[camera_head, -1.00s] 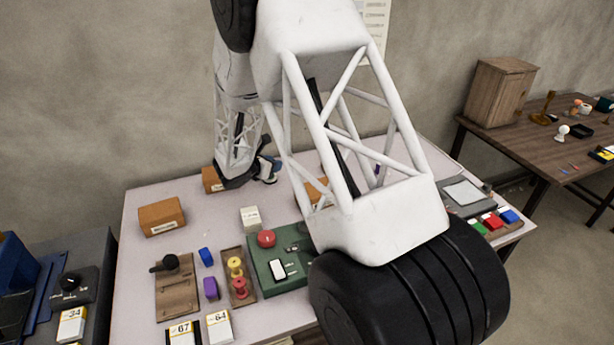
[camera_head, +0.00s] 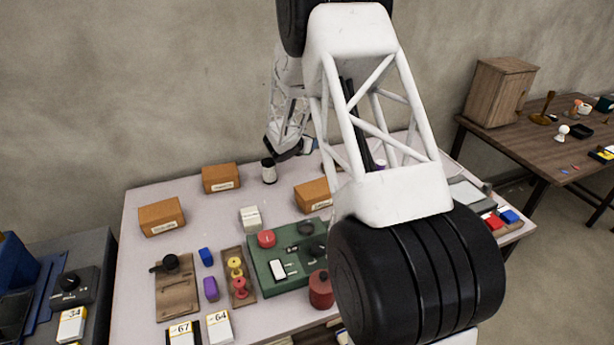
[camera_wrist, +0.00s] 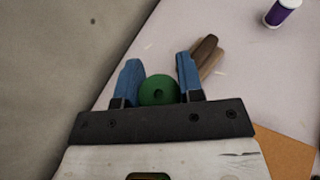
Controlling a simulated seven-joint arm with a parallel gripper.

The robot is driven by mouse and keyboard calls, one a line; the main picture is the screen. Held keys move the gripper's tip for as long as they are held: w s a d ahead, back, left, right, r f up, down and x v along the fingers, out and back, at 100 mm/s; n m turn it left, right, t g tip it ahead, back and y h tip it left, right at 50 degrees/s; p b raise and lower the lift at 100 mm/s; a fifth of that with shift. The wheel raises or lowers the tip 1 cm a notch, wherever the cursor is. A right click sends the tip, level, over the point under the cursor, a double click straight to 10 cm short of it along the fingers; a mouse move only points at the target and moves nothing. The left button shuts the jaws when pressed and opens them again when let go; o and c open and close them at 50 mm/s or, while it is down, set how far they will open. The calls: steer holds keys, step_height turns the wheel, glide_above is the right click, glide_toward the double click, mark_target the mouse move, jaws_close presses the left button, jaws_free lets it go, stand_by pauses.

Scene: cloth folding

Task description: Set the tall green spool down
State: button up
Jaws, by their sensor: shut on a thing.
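The green spool (camera_wrist: 159,90) sits between the two blue fingers of my gripper (camera_wrist: 158,84) in the wrist view. In the head view my gripper (camera_head: 309,147) is at the back of the pale table (camera_head: 185,192), partly hidden behind my arm, and the spool cannot be made out.
A brown wooden object (camera_wrist: 207,55) lies close beside the right finger. A purple-and-white spool (camera_wrist: 284,12) stands farther right. A cardboard box (camera_head: 313,195) and a black-topped white cylinder (camera_head: 269,171) stand near the back. Pale table is bare between the brown object and the purple spool.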

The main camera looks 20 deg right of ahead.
steer(key=shift+f, duration=3.15)
steer(key=shift+f, duration=1.85)
steer(key=shift+f, duration=0.15)
steer(key=o, duration=0.9)
